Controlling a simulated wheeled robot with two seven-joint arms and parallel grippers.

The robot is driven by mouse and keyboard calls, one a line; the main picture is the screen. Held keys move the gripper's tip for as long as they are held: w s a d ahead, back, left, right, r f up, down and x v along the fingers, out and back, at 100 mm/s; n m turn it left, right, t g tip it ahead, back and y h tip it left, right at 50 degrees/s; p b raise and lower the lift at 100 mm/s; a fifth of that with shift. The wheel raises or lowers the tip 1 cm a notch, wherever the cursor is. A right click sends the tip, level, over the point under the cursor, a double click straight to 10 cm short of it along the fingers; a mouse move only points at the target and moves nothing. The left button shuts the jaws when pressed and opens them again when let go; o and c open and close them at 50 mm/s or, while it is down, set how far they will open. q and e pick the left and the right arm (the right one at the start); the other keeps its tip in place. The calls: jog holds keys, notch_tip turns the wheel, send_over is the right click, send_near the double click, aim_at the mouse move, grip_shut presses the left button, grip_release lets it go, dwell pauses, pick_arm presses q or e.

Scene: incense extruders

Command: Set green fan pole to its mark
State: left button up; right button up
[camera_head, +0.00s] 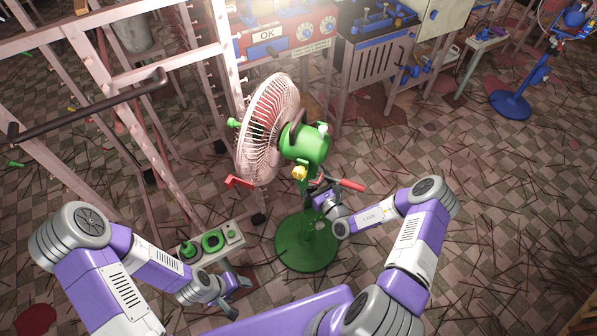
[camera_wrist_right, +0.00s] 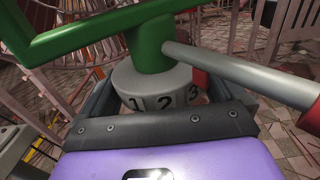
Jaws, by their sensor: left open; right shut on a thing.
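The green floor fan (camera_head: 305,143) stands upright on a round green base (camera_head: 307,243), with a pale pink caged head. My right gripper (camera_head: 322,197) is at its pole, below the motor. In the right wrist view its jaws close around a grey collar (camera_wrist_right: 160,90) marked 1, 2 and 3. The green pole (camera_wrist_right: 151,48) rises from the collar. A red piece (camera_wrist_right: 201,79) sits at the collar above the 3. A grey rod (camera_wrist_right: 240,72) sticks out to the right; in the head view a red-handled lever (camera_head: 350,185) shows there. My left gripper (camera_head: 236,284) is open and empty, low left.
A small stand (camera_head: 210,246) with green round parts is left of the base. Pink metal frames (camera_head: 150,75) stand at the left. A machine with an OK sign (camera_head: 268,35) and benches are behind. A blue fan (camera_head: 512,104) stands far right. Thin sticks litter the open tiled floor.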

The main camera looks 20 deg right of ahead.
jog(key=shift+s+f, duration=0.15)
jog(key=shift+f, duration=0.25)
jog(key=o, duration=1)
jog(key=shift+o, duration=0.5)
jog(key=shift+r, duration=0.1)
jog(key=shift+s, duration=0.15)
jog(key=s+d+p, duration=0.1)
jog(key=s+p, duration=0.1)
jog(key=s, duration=0.5)
jog(key=shift+d, duration=0.2)
